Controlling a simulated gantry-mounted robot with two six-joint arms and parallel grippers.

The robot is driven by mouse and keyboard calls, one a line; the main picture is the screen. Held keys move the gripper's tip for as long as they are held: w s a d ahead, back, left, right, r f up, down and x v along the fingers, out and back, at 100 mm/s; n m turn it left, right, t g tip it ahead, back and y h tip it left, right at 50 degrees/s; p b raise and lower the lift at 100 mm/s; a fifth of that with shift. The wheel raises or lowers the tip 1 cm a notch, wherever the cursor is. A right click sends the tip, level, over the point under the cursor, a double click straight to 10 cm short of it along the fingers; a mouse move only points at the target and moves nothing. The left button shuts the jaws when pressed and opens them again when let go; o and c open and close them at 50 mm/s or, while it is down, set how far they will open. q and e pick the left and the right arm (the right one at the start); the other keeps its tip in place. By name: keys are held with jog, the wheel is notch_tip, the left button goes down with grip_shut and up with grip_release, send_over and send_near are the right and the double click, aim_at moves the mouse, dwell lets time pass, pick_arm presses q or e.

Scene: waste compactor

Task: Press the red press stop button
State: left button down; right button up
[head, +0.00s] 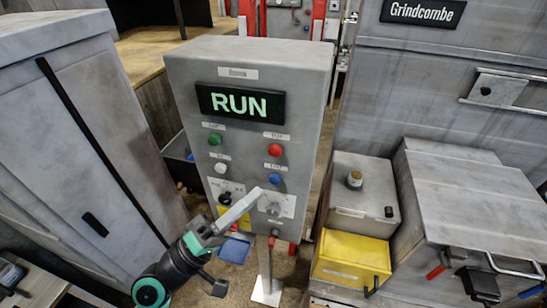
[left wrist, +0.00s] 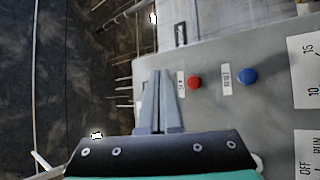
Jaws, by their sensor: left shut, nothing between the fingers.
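The red button (head: 275,150) is on the right of the grey control panel (head: 315,75), below the lit RUN display (head: 240,104). It also shows in the left wrist view (left wrist: 194,83), beside its small white label. My left gripper (head: 256,191) is shut and empty in front of the panel, with its fingertips below the red button in the head view. In the left wrist view its fingers (left wrist: 158,73) lie together just left of the red button, not visibly touching it. My right gripper is in neither view.
A blue button (head: 275,179) sits right below the red one. Green (head: 214,139) and white (head: 221,168) buttons are on the panel's left, above a dark knob (head: 225,198). A grey cabinet (head: 95,130) stands left, a yellow box (head: 350,260) right.

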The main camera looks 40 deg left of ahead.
aim_at(275, 151)
pick_arm(q)
jog(key=shift+w, duration=0.1)
jog(key=w+a+b, duration=0.2)
jog(key=w+a, duration=0.2)
jog(key=w, duration=0.3)
jog(key=shift+w+a, duration=0.2)
jog(key=shift+w, duration=0.05)
dwell(2.1)
jog(key=shift+w+a, duration=0.25)
jog(key=shift+w, duration=0.1)
jog(key=shift+w+a+b, duration=0.2)
jog(key=shift+w+b, duration=0.25)
dwell(0.6)
dwell(0.4)
jog(key=shift+s+d+p, duration=0.35)
jog(key=shift+s+d, duration=0.1)
jog(key=shift+s, duration=0.35)
